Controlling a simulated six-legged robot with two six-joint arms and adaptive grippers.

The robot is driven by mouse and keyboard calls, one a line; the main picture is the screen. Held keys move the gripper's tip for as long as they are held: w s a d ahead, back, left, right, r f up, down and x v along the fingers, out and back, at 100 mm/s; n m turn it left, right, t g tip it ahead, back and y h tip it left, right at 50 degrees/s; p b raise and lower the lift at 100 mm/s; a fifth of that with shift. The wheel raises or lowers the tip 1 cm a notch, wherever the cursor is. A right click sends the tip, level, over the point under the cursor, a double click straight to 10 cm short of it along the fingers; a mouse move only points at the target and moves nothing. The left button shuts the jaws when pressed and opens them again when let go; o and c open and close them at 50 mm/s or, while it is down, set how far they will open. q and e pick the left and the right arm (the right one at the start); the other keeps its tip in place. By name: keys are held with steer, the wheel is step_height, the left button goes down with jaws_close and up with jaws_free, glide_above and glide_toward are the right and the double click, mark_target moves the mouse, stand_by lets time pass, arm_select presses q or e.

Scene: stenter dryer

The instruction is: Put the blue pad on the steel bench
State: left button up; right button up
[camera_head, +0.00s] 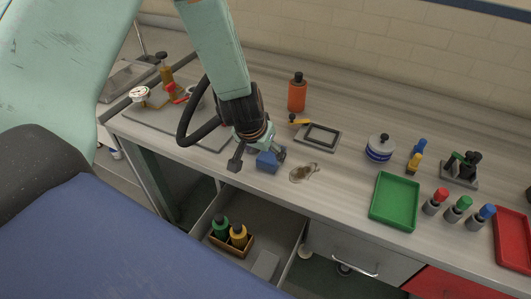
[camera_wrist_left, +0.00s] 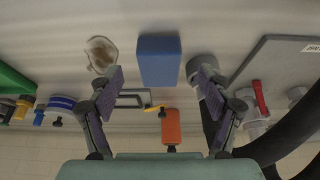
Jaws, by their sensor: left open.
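The blue pad (camera_head: 268,162) is a small blue block at the front edge of the long pale grey bench (camera_head: 335,185), partly hidden by my left gripper. It also shows whole in the left wrist view (camera_wrist_left: 159,60), upper middle. My left gripper (camera_head: 257,160) is right above the pad, its fingers apart, one to each side. In the left wrist view my left gripper (camera_wrist_left: 161,78) is open and the pad appears beyond the fingertips, touching neither finger. Whether the pad rests fully on the bench cannot be told. My right gripper is not in view.
An open drawer (camera_head: 290,222) with green and yellow bottles is below the bench front. A brown-stained patch (camera_head: 304,173), a dark frame (camera_head: 318,138), an orange bottle (camera_head: 297,95) and a green tray (camera_head: 395,201) lie around. A grey plate (camera_head: 165,122) is left.

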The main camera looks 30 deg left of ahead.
arm_select(q)
steer(key=p+v, duration=0.3)
steer(key=v, duration=0.4)
steer(key=shift+r, duration=0.35)
steer(key=shift+s+d, duration=0.1)
steer(key=shift+s, duration=0.15)
